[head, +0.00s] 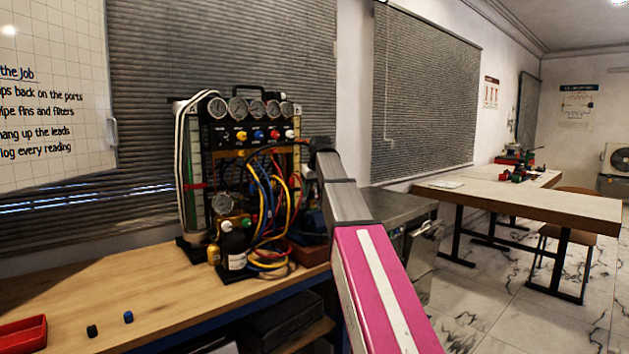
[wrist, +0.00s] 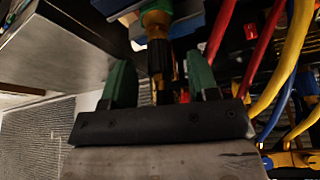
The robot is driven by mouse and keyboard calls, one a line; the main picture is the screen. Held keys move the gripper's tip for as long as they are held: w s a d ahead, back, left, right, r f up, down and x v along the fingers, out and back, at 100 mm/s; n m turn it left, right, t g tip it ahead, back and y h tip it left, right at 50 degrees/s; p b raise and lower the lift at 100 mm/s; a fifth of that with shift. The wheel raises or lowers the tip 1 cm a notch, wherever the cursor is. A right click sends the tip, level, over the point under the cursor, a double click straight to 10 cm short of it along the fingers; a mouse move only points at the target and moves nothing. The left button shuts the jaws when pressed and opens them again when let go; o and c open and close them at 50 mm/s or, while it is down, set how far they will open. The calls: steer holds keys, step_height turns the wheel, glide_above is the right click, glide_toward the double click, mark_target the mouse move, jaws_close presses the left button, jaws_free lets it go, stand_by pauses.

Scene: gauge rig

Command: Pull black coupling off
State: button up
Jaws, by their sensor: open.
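The gauge rig (head: 240,140) stands on the wooden bench, with several round gauges on top and coloured hoses hanging in front. In the wrist view a black coupling (wrist: 160,60) sits on a brass fitting (wrist: 156,18). My gripper (wrist: 160,82) is open, with one green finger on each side of the coupling. Gaps show between the fingers and the coupling, and I see no contact. In the head view my arm reaches to the rig's right side and hides the coupling and the fingertips.
Red (wrist: 223,35) and yellow (wrist: 288,60) hoses hang close to the right finger. A dark bottle (head: 235,247) stands before the rig. A black cap (head: 92,331), a blue cap (head: 128,317) and a red tray (head: 22,333) lie on the bench's left part, with bare wood around them.

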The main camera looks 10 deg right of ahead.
steer(key=shift+x, duration=1.15)
steer(key=shift+c, duration=0.3)
jaws_close()
